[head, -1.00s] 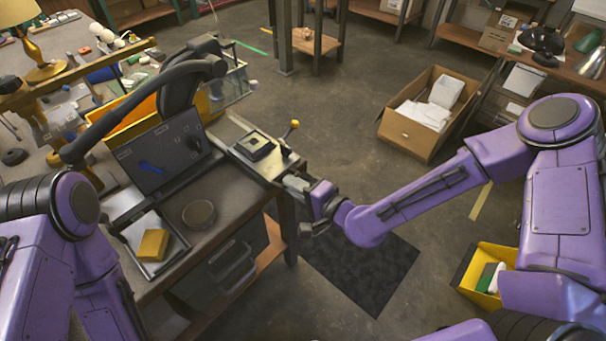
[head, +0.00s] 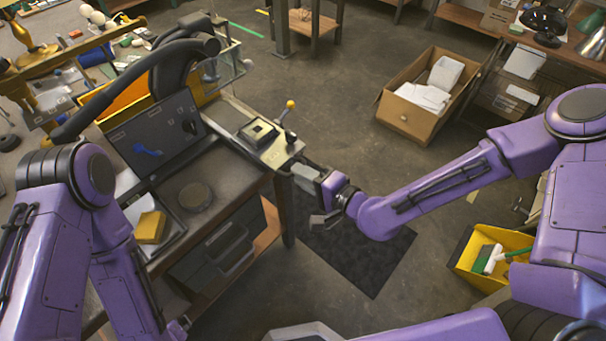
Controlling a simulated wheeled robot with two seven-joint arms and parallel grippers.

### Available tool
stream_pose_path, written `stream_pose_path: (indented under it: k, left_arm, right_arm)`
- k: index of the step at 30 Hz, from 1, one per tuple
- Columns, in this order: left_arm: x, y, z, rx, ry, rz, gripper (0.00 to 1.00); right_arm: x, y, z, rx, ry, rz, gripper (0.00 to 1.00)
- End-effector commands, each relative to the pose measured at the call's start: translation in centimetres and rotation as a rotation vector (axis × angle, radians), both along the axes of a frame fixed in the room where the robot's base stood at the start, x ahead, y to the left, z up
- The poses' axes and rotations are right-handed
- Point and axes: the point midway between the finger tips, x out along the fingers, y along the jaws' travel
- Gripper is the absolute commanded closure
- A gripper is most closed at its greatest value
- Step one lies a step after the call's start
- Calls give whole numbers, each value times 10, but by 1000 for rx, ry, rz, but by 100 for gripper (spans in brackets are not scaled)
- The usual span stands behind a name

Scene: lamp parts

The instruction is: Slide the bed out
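The bed (head: 234,116) is a pale metal slide on the bench, beside the dark machine panel (head: 157,138). A square black fixture (head: 258,133) and a yellow-knobbed lever (head: 288,111) stand on its near right end. My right gripper (head: 304,172) is at that end, just beyond and below its edge. Its fingers are small and partly hidden, so I cannot tell whether they touch or hold the bed. My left arm hangs at the left; only a small metal part, perhaps its gripper (head: 179,328), shows at the bottom edge.
Drawers (head: 215,252) are below. A cardboard box (head: 408,118) and a yellow bin (head: 464,258) stand on the floor.

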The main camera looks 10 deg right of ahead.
Motion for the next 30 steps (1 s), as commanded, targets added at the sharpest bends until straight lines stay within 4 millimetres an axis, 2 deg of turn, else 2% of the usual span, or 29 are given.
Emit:
stream_pose_path:
  k: [5, 11, 12, 13, 18, 23, 30]
  left_arm:
    - [0, 0, -2, 0, 0, 0, 0]
    - [0, 0, -6, 0, 0, 0, 0]
    - [0, 0, 13, 0, 0, 0, 0]
    - [0, 0, 23, 0, 0, 0, 0]
    - [0, 0, 47, 0, 0, 0, 0]
    - [0, 0, 51, 0, 0, 0, 0]
    - [0, 0, 49, 0, 0, 0, 0]
  right_arm:
    - [-6, -5, 2, 0, -1, 1, 76]
    - [-41, -34, 13, 7, -3, -6, 76]
    - [-48, -39, 24, 4, 1, -5, 76]
    - [-53, -43, 27, 3, 4, -6, 76]
    - [-74, -60, 28, 2, 2, -6, 76]
    - [-82, -65, 25, 2, -1, -3, 76]
    - [-83, -65, 23, 2, -1, -2, 76]
